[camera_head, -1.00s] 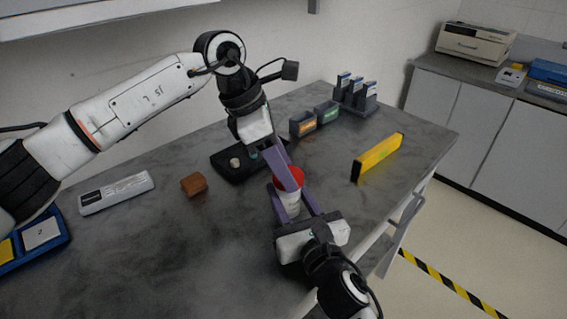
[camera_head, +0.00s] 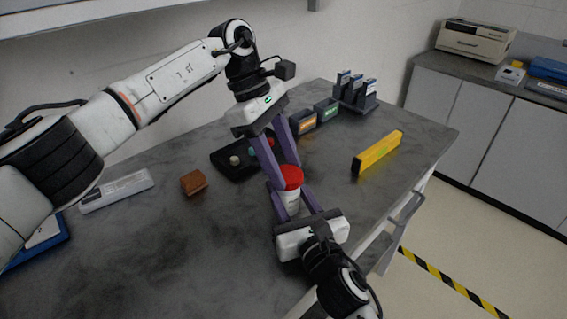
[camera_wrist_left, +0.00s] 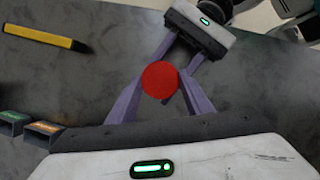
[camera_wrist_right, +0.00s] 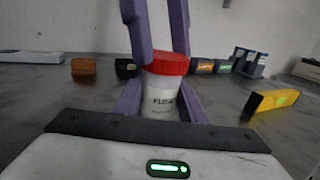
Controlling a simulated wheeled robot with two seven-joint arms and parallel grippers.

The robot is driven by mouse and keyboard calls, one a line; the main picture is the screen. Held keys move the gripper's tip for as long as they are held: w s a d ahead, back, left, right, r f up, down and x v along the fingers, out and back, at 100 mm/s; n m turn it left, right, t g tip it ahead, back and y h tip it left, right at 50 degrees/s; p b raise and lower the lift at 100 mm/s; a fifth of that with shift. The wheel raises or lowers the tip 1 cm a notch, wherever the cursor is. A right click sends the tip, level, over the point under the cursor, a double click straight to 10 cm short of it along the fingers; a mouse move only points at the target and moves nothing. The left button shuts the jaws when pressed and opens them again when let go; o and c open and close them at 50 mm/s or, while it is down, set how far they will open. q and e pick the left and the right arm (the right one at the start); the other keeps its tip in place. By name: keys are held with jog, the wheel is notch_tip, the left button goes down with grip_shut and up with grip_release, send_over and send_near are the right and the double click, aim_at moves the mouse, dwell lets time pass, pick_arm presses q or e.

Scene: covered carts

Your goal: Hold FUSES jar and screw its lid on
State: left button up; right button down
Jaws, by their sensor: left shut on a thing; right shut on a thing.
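The lettering shows in the right wrist view (camera_wrist_right: 160,101). The red lid (camera_head: 292,176) sits level on the jar's top; whether its thread is tight cannot be seen. My left gripper (camera_head: 286,179) comes down from above and is shut on the lid, one finger on each side. The left wrist view shows the lid (camera_wrist_left: 160,79) from above, hiding the jar. My right gripper (camera_head: 297,200) is shut on the jar's body from the front, below the lid.
Small bins (camera_head: 303,123) and a dark rack (camera_head: 356,94) stand at the back. A yellow bar (camera_head: 378,153) lies to the right.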

pick_arm(q)
jog(key=o, duration=1)
jog(key=shift+r, duration=0.1)
jog(key=shift+r, duration=2.15)
jog(key=shift+c, duration=0.3)
